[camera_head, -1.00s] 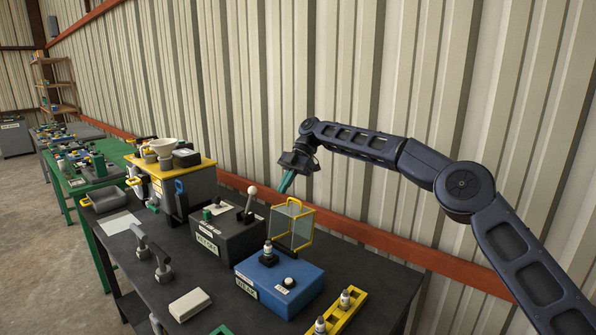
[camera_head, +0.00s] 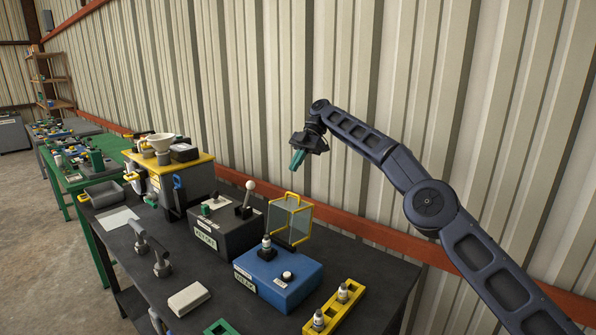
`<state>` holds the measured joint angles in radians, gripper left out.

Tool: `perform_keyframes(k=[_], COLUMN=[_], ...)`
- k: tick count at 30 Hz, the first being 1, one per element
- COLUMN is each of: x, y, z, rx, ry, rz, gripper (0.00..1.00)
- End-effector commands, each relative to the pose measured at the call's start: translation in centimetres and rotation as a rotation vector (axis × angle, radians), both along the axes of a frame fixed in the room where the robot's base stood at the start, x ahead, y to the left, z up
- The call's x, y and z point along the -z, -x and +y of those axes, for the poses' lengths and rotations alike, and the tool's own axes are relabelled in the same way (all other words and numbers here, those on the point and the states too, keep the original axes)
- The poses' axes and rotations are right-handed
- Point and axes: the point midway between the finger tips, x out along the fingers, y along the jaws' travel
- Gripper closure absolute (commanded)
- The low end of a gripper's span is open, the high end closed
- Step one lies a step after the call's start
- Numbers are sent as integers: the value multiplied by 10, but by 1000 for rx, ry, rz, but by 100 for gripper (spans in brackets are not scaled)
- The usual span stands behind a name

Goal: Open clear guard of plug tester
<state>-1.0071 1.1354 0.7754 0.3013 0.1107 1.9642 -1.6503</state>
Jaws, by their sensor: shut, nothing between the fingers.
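The plug tester (camera_head: 280,277) is a blue box on the dark bench, with a spark plug (camera_head: 267,247) standing on top and a pale round button (camera_head: 287,276) beside it. Its clear guard (camera_head: 289,221), a see-through box with yellow edges, stands raised at the tester's back edge, tipped up clear of the plug. My gripper (camera_head: 296,167) has green fingers, shut and empty. It hangs in the air above the guard, apart from it.
A dark box with a ball-topped lever (camera_head: 247,197) stands left of the tester. A yellow rack (camera_head: 335,307) with plugs lies in front. A white block (camera_head: 188,299) and grey handles (camera_head: 160,262) are on the bench. The corrugated wall (camera_head: 400,120) is close behind.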

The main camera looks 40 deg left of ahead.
Motion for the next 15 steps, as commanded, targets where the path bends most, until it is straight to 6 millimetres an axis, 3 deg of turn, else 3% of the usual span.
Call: perform_keyframes(k=[8, 15], x=[12, 30], y=[-10, -25], z=[-2, -15], rx=[195, 498], ry=[120, 368], rz=[181, 471], gripper=[100, 100])
